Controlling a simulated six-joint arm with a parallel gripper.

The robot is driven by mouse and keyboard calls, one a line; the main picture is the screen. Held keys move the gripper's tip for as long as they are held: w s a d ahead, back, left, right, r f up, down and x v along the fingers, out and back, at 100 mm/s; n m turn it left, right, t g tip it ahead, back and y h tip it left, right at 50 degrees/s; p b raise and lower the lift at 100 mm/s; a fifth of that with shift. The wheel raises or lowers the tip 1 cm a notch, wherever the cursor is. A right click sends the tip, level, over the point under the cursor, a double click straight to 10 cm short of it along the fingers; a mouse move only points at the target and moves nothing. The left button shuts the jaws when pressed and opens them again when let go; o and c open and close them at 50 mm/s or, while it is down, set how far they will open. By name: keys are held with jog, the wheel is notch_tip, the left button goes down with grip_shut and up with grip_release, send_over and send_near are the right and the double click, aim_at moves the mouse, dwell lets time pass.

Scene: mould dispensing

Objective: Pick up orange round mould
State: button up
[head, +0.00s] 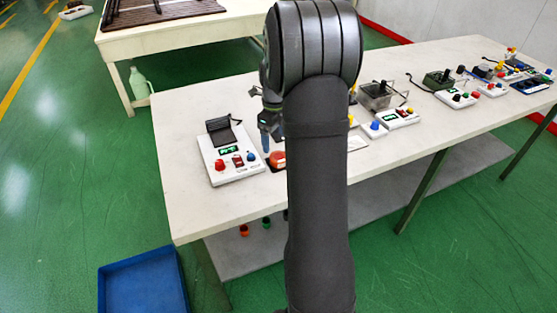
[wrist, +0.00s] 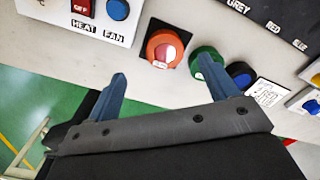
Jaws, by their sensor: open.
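My gripper (wrist: 160,68) is open, with two blue fingers. In the wrist view the mould appears between and beyond the fingertips, apart from the left one. The right fingertip overlaps a green round mould (wrist: 204,56) in the picture; I cannot tell whether they touch. In the head view my gripper (head: 266,150) is just left of the orange mould.
A dark blue round piece (wrist: 239,74) sits right of the green mould. A white control box (head: 231,160) with buttons stands left of the orange mould. Several other devices stand along the white table (head: 222,205) to the right. A blue bin (head: 145,283) is on the floor.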

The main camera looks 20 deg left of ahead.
jog(key=f, duration=0.8)
jog(key=shift+w+d, duration=0.2)
jog(key=shift+d, duration=0.1)
jog(key=c, duration=1.1)
jog(key=shift+c, duration=0.2)
jog(key=shift+r, duration=0.1)
